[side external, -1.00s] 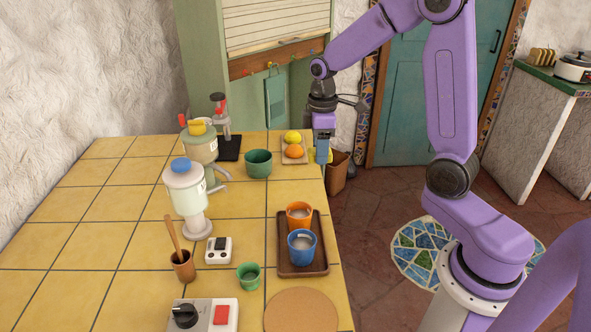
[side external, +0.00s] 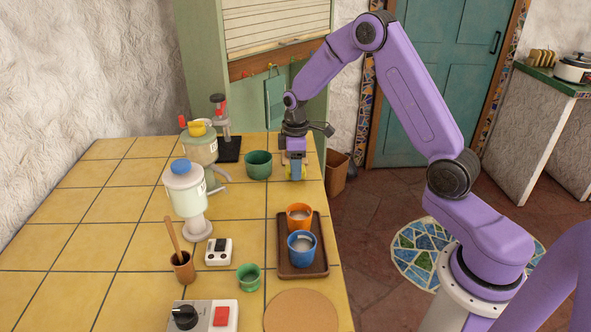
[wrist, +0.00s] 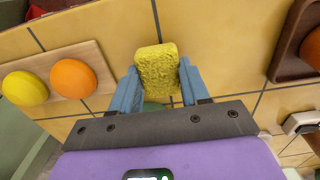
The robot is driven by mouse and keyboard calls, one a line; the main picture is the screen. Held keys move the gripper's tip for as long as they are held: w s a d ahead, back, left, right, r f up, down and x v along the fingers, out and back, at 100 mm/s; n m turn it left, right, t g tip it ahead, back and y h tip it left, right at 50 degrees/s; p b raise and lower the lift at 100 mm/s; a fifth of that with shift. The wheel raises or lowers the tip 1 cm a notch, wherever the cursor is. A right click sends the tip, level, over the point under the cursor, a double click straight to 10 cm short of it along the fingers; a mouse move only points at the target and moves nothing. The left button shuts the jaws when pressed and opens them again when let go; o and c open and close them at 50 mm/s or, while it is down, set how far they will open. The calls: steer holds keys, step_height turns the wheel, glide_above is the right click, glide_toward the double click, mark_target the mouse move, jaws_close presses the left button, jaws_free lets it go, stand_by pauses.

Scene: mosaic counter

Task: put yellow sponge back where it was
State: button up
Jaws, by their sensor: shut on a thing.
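My gripper (side external: 295,167) is over the far right part of the tiled counter in the side view. In the wrist view its blue fingers (wrist: 158,78) are shut on the yellow sponge (wrist: 157,70), a rough, upright block. The sponge is mostly hidden by my gripper in the side view. Yellow tiles lie beyond the sponge in the wrist view. I cannot tell whether its lower end touches the counter.
A wooden board (wrist: 82,50) with a lemon (wrist: 24,88) and an orange (wrist: 73,78) lies left of the sponge in the wrist view. A green bowl (side external: 258,165) stands close by. A brown tray (side external: 321,262) holds two cups. A bin (side external: 337,174) stands off the counter's right edge.

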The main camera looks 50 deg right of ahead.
steer(key=shift+f, duration=0.65)
steer(key=shift+f, duration=0.1)
steer(key=o, duration=1)
